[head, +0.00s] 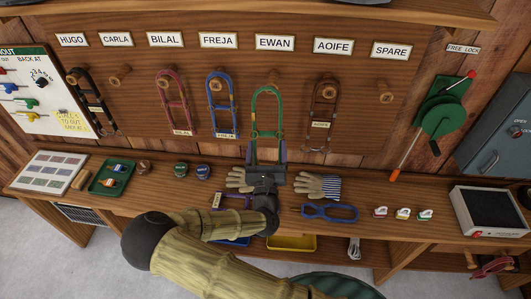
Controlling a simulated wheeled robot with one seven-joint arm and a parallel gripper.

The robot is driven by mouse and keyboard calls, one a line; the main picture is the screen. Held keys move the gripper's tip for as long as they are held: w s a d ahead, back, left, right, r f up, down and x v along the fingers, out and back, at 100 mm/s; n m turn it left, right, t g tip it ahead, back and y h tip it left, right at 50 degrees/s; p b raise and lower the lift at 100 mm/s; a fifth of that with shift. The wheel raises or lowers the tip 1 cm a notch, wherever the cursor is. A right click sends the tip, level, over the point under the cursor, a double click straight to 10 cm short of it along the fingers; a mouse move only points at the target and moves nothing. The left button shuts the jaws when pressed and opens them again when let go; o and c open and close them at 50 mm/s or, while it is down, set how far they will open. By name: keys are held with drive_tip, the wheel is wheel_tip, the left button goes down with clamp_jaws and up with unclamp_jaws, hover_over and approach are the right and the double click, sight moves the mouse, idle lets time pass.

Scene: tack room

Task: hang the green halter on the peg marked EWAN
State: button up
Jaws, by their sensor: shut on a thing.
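The green halter (281,112) stands upright in front of the peg board, below the sign EWAN (274,43). My gripper (266,145) is shut on the lower part of this halter, just above the bench. The top loop of the halter is close under the EWAN peg (272,78); I cannot tell whether it touches the peg or is around it. My gripper hides the halter's lower end.
Halters hang on either side: a blue one (234,103) under FREJA and a brown one (333,112) under AOIFE. The SPARE peg (387,92) is bare.

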drive_tip(key=w+f+b, duration=0.1)
drive_tip(key=w, duration=0.8)
drive_tip(key=shift+d+f, duration=0.15)
drive_tip(key=shift+f, duration=0.15)
idle(0.9)
drive_tip(key=shift+f, duration=0.1)
idle(0.4)
